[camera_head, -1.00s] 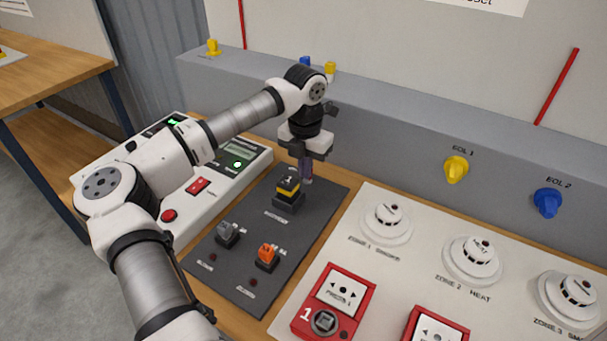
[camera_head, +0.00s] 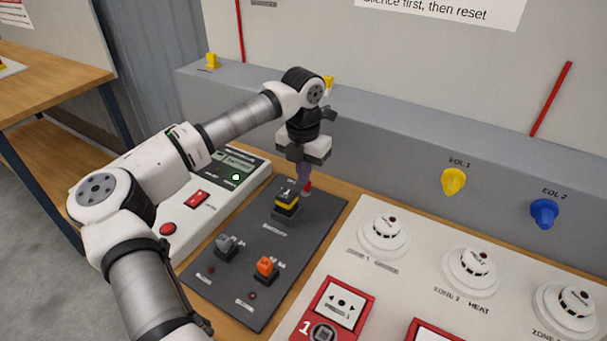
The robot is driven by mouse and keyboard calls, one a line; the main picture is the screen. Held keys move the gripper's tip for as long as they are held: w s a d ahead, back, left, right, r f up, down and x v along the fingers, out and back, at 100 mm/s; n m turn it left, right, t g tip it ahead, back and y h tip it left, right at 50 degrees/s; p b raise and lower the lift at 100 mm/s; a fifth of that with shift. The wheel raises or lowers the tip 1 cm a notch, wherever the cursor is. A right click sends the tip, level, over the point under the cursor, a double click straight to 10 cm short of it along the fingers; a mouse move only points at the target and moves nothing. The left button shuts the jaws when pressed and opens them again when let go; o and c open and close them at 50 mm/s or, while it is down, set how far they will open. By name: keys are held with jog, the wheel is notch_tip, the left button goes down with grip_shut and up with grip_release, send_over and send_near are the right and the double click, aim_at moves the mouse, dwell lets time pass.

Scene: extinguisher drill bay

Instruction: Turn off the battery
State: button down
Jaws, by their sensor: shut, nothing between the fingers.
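A black rotary switch with a yellow band (camera_head: 286,204) stands on the dark grey panel (camera_head: 318,222), near its far end. The lettering below it is too blurred to read surely. My gripper (camera_head: 304,191) points down just behind and to the right of this switch. Its fingers are shut and empty. A small red spot shows at the fingertips; I cannot tell what it belongs to. Whether the fingers touch the switch is unclear. A grey switch (camera_head: 227,248) and an orange switch (camera_head: 266,268) sit nearer on the same panel.
A white control unit with a display (camera_head: 238,160) and a green light lies left, partly behind my arm. A white board on the right carries round detectors (camera_head: 384,236) and red call points (camera_head: 338,305). A grey ledge with yellow and blue knobs (camera_head: 453,180) runs behind.

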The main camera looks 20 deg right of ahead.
notch_tip(320, 180, up, 13)
jog(key=b, duration=0.2)
jog(key=shift+s+a+r, duration=0.1)
dwell(0.5)
